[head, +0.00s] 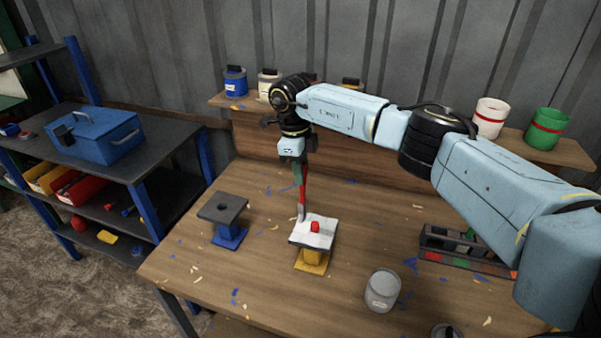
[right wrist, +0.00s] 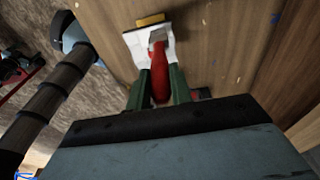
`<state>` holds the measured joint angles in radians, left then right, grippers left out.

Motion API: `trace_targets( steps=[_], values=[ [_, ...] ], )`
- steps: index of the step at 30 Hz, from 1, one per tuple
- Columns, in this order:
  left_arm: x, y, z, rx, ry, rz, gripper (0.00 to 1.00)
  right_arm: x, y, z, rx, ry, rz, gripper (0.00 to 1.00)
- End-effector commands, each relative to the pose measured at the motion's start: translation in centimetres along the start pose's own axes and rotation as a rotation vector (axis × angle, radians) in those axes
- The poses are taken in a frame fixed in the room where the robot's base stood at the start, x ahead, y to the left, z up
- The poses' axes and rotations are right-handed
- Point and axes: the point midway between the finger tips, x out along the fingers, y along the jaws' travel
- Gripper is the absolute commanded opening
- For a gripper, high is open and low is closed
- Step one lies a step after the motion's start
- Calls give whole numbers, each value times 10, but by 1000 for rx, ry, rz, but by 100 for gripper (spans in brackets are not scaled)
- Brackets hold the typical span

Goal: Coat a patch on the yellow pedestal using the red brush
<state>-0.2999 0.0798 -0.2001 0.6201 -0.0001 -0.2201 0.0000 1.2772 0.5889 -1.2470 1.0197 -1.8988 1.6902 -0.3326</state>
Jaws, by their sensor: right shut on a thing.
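The yellow pedestal (head: 311,262) stands on the table. A white plate (head: 322,241) lies on its top, with a small red spot or piece (head: 315,226) near the middle. My right gripper (head: 300,168) is shut on the red brush (head: 303,193) and holds it nearly upright, bristles down, at the plate's back left edge. Whether the bristles touch the plate I cannot tell. In the right wrist view the red handle (right wrist: 159,78) is between green fingers, over the white plate (right wrist: 134,44) and a yellow edge (right wrist: 150,19). My left gripper is not in view.
A blue pedestal (head: 228,238) with a dark top stands to the left. A grey can (head: 382,290) is at front right. A dark divided rack (head: 462,262) is at the right, partly behind my arm. Pots, including a green one (head: 545,130), line the back ledge. Small scraps litter the table.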

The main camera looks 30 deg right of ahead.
Motion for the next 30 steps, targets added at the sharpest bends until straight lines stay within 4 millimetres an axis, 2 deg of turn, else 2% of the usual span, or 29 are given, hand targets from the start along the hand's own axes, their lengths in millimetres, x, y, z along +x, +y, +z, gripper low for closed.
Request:
trace_targets(
  steps=[5,18,30],
  values=[
    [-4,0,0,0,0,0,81,-6,0,-1,0,-1,-1,0],
    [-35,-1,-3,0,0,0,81,-49,0,-6,1,0,-1,0],
    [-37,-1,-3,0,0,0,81,-50,0,-9,1,0,0,0]
  ],
)
